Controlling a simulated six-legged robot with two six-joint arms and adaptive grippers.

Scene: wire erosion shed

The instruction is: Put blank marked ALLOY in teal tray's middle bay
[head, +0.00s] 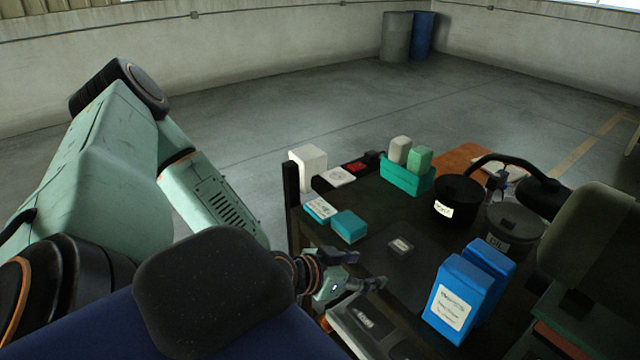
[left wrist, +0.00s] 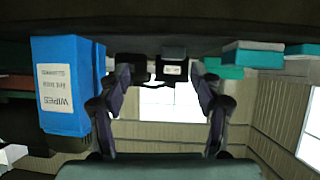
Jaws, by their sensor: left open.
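A small dark block (head: 400,247) with a pale label lies on the dark bench top; its lettering is too small to read. A dark block with a white label (left wrist: 172,70), seemingly the same one, shows between my fingers in the upside-down left wrist view. My left gripper (head: 362,270) is open and empty, a little short of the block and to its left. The teal tray (head: 405,180) stands farther back, with a pale block (head: 400,150) and a green block (head: 419,159) standing in it. Its middle bay cannot be made out. My right gripper (head: 496,180) is partly hidden.
Blue wipes boxes (head: 458,300) stand right of the dark block, also in the left wrist view (left wrist: 65,85). A black labelled pot (head: 458,195) and a grey one (head: 513,230) stand behind them. Teal-and-white boxes (head: 349,226) sit left. A dark labelled item (head: 366,320) lies in front.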

